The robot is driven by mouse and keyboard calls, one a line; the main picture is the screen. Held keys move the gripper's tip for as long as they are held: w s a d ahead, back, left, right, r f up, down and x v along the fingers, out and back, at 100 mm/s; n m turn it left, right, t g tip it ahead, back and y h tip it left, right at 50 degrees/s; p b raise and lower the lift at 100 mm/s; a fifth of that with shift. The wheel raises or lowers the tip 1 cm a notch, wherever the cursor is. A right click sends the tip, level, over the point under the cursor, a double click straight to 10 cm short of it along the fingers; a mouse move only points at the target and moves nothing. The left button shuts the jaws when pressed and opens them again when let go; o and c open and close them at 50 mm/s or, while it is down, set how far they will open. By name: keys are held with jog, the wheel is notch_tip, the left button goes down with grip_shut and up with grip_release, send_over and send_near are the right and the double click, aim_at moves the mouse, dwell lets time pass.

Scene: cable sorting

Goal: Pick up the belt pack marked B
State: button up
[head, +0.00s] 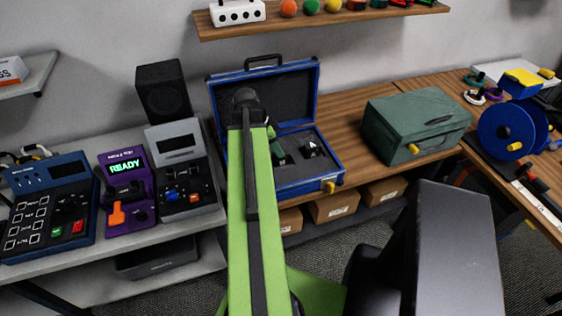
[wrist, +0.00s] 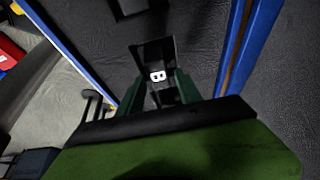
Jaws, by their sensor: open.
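In the wrist view, a small dark pack with a white label (wrist: 157,76) sits in a dark recess in the case's foam. The label's mark looks like a B turned on its side. My gripper (wrist: 159,92) has its two dark green fingers apart, one on each side of the pack in the picture. I cannot tell whether they touch it or how far above it they are. The blue-edged case (head: 337,168) stands open on the wooden bench in the head view. My green arm reaches over its left part and hides some of the inside.
A green box (head: 415,125) stands right of the case. A purple device reading READY (head: 128,187), a grey device (head: 183,170) and a blue keypad device (head: 48,205) stand at left. A wall shelf (head: 325,24) hangs above. A blue reel (head: 507,130) is at far right.

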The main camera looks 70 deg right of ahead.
jog(key=b+x, duration=0.4)
jog(key=x, duration=0.1)
jog(key=shift+a, duration=0.15)
jog(key=shift+r, duration=0.1)
grip_shut()
